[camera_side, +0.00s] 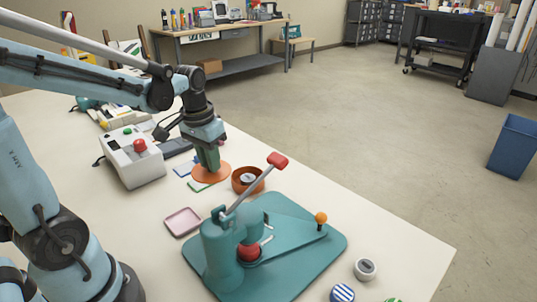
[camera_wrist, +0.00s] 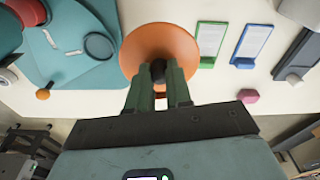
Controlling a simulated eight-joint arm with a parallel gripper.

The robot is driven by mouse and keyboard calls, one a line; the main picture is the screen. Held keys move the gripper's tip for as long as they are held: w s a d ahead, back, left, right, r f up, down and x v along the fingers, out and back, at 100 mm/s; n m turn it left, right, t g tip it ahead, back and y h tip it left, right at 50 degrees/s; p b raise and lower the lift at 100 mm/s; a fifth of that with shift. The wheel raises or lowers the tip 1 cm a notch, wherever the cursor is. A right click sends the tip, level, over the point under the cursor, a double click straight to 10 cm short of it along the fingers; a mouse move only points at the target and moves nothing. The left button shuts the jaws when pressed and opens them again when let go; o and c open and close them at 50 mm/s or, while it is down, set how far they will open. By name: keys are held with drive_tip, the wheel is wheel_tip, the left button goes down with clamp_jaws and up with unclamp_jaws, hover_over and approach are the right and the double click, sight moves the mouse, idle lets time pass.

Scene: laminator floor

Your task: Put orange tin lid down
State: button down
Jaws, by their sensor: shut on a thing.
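The orange tin lid (camera_side: 218,174) is a flat round disc with a dark knob at its centre. My gripper (camera_side: 209,164) points down and is shut on that knob. In the wrist view the green fingers of my gripper (camera_wrist: 158,78) pinch the knob, and the orange lid (camera_wrist: 160,38) spreads out beyond them, partly hidden by the fingers. The lid is low over the white table, just left of an open orange-brown tin (camera_side: 241,187) with a small round piece in it. I cannot tell whether the lid touches the table.
A teal lever press (camera_side: 305,270) stands in front, its red-tipped handle (camera_side: 277,160) reaching near the tin. A pink tray (camera_side: 183,222) and a white control box (camera_side: 145,170) lie left. Green (camera_wrist: 208,62) and blue (camera_wrist: 243,62) card holders lie beside the lid. Round badges (camera_side: 365,269) lie front right.

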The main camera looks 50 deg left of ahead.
sight(216, 203)
drive_tip(key=shift+f, duration=4.9)
drive_tip(key=shift+f, duration=0.1)
drive_tip(key=c, duration=1)
unclamp_jaws()
drive_tip(key=shift+c, duration=0.2)
drive_tip(key=r, duration=0.3)
drive_tip(key=s+r, duration=0.1)
drive_tip(key=r, duration=0.7)
drive_tip(key=shift+s+d+r, duration=0.15)
drive_tip(key=shift+s+r, duration=0.05)
drive_tip(key=shift+d+r, duration=0.1)
drive_tip(key=shift+r, duration=0.25)
drive_tip(key=s+d+m+t, duration=0.1)
drive_tip(key=d+m+t, duration=0.1)
drive_tip(key=d+t, duration=0.3)
drive_tip(key=shift+s+d+r+t, duration=0.3)
drive_tip(key=shift+d+r+t, duration=0.15)
drive_tip(key=shift+d, duration=1.85)
